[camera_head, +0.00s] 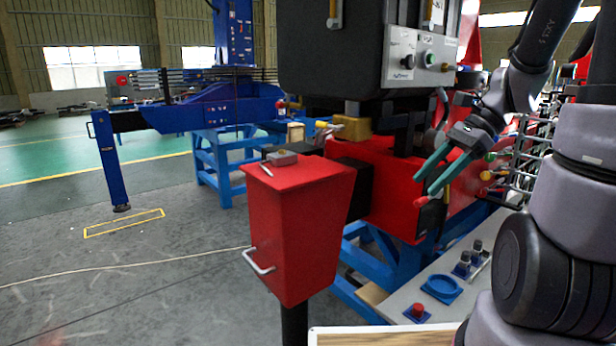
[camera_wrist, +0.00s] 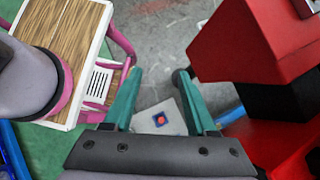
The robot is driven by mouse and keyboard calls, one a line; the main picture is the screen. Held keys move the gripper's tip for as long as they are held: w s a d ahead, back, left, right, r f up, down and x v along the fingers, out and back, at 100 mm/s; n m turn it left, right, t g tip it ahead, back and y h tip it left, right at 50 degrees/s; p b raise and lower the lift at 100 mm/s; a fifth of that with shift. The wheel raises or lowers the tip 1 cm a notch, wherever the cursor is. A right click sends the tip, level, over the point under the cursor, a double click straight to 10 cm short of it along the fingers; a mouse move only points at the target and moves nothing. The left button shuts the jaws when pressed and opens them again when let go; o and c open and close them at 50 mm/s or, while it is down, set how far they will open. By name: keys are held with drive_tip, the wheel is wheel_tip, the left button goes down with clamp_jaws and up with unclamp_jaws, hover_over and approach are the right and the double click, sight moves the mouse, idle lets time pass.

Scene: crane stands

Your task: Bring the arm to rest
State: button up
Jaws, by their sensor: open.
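My gripper (camera_head: 424,186) is at the right of the head view, with its two green fingers spread apart and nothing between them. It points down and left, in front of the red machine body in the picture. In the wrist view my gripper (camera_wrist: 159,76) also shows its fingers apart and empty. Below them is a grey panel with a red button on a blue base (camera_wrist: 160,119). My arm is raised and bent at the right of the head view.
The grey panel (camera_head: 408,297) holds a blue round holder (camera_head: 441,288). A wood-topped table (camera_wrist: 67,28) is at left in the wrist view. Open floor lies left.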

drive_tip(key=s+r+n+t+h, duration=0.3)
drive_tip(key=r+n+t+h, duration=0.3)
drive_tip(key=r+n, duration=0.5)
drive_tip(key=shift+s+r+n+t, duration=0.2)
drive_tip(key=shift+r+n+t, duration=0.2)
drive_tip(key=shift+r+t, duration=0.5)
